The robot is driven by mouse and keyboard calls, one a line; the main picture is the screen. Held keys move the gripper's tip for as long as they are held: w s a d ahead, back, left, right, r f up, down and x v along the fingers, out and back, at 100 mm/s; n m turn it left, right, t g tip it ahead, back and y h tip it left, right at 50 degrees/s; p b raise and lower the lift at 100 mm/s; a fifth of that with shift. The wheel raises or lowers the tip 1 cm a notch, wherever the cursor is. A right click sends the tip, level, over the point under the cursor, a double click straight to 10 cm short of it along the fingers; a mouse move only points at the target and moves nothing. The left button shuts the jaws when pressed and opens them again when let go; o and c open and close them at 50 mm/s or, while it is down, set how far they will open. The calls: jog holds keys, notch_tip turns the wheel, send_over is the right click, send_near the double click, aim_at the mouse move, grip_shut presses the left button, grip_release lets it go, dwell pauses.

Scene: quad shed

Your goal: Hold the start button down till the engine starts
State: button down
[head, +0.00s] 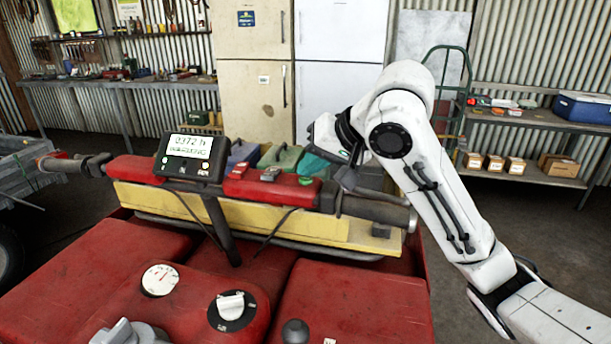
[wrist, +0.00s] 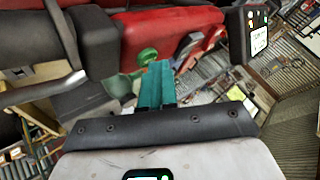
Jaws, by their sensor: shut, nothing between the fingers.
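A green round button (wrist: 147,57) shows in the wrist view beside the red housing (wrist: 150,28) on the handlebar. In the head view, my gripper (head: 312,166) is at the right end of the red handlebar cover (head: 243,186). Its teal fingers are shut and empty. In the wrist view my gripper (wrist: 158,68) has its tips just right of and below the green button. I cannot tell whether they touch it. A display (head: 190,157) on the handlebar reads 0372 h, with a second line too small to read.
The red body has a fuel gauge (head: 160,280) and a white knob (head: 231,306). A dark handlebar grip (head: 380,210) lies below my gripper.

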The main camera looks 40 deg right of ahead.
aim_at(311, 180)
dwell(0.3)
jog(key=shift+r+p, duration=0.9)
jog(key=shift+p, duration=0.15)
notch_tip(311, 180, up, 5)
jog(key=p, duration=0.5)
jog(key=shift+f, duration=0.1)
dwell(0.4)
